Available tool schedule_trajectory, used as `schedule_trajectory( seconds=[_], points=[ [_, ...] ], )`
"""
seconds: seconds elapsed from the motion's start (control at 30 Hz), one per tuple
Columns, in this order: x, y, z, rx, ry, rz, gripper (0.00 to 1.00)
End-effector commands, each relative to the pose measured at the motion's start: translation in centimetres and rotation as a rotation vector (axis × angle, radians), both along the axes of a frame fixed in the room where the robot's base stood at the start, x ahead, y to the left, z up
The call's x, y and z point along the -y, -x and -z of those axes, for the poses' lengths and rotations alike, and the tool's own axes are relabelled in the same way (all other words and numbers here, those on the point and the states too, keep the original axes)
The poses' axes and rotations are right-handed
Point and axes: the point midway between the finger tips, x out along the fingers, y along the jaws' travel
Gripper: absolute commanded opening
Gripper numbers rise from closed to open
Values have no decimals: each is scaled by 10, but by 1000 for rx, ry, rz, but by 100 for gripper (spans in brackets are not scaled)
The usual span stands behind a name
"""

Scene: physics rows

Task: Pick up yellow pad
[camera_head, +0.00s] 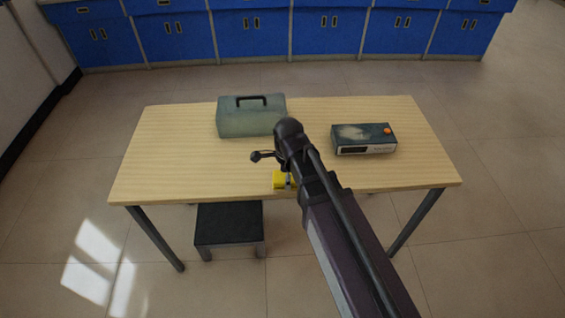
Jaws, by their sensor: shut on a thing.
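A small yellow pad (279,180) shows near the front edge of the wooden table (180,155). Its right part is hidden behind my arm and gripper. My gripper (287,179) is at the pad and shut on it, though the fingertips are mostly hidden by my own wrist. I cannot tell whether the pad touches the table top or is just above it.
A grey-green toolbox (250,121) with a dark handle stands at the back of the table. A dark box with an orange knob (363,139) sits at the right. A black stool (230,224) stands below the front edge. Blue cabinets (255,35) line the back. The table's left side is clear.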

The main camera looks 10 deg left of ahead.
Motion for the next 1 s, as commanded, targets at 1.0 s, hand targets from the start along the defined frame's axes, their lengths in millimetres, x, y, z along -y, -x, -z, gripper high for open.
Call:
schedule_trajectory(
  seconds=[1.0],
  points=[
    [33, 60, -6, 0, 0, -1, 29]
  ],
)
